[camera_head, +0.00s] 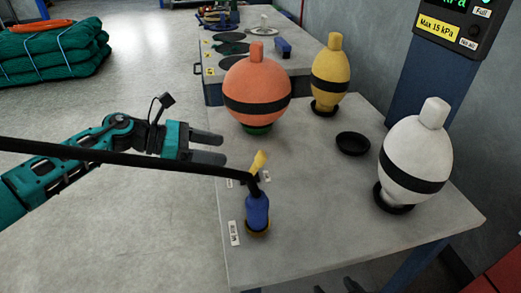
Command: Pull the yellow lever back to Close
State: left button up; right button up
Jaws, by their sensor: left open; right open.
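The yellow lever (259,161) sticks up, tilted slightly right, at the top of a blue valve (257,212) standing near the left edge of the grey table. A black hose (120,157) runs from the left to the valve's top, passing in front of my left arm. My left gripper (221,148) is open and empty, fingers pointing right, to the left of the lever and apart from it. Dark fingertips of my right gripper (336,286) show at the bottom edge, apart; the rest is out of view. Small white labels (234,233) lie beside the valve; their text is unreadable.
An orange float (257,80), a yellow float (331,69) and a white float (416,158) stand on the table (320,220). An empty black ring (352,144) lies between them. A gauge box (455,25) rises at the back right. The table's front middle is clear.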

aim_at(258, 157)
pick_arm(q)
jog(key=x, duration=1.2)
jog(key=shift+s+f, duration=0.1)
jog(key=shift+c, duration=0.4)
grip_shut()
